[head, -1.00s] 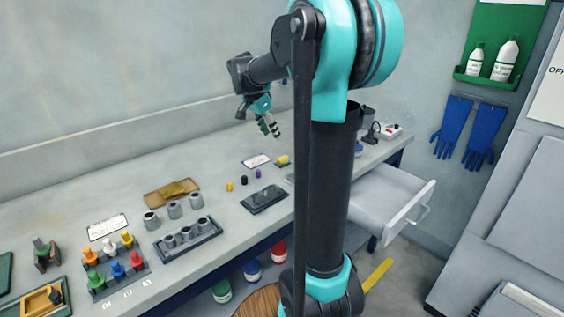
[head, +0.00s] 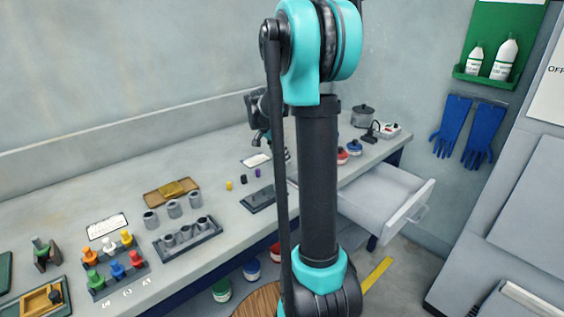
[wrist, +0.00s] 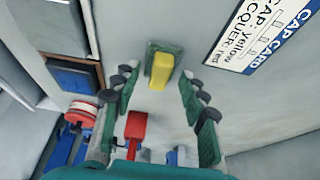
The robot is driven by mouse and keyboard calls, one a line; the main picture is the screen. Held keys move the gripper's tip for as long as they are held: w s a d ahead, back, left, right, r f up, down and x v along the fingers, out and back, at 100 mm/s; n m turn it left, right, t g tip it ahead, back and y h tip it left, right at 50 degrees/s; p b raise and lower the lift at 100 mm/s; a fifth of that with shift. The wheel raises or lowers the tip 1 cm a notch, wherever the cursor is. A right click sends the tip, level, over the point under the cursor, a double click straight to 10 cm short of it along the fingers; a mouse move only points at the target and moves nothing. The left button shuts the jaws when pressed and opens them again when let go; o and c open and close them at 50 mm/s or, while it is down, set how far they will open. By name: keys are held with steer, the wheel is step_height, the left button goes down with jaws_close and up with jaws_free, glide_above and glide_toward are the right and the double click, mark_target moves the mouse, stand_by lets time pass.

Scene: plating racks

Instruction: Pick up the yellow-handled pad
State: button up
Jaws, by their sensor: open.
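The yellow-handled pad (wrist: 160,68) is in the wrist view, a yellow grip on a dark green base lying on the pale bench top. My gripper (wrist: 157,88) is open and empty, one finger to each side of the picture, with the pad ahead between the fingertips and apart from them. In the head view my arm hides the pad, and my gripper (head: 266,138) is only partly visible behind the arm, over the far part of the bench.
A printed cap card (wrist: 262,35) lies right of the pad. A red-handled item (wrist: 136,126) and a red-topped jar (wrist: 80,113) are nearer in the wrist view. An open drawer (head: 385,195) juts from the bench.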

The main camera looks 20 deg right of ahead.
mark_target(281, 157)
jaws_close()
stand_by(0.3)
step_height(281, 157, up, 20)
stand_by(0.8)
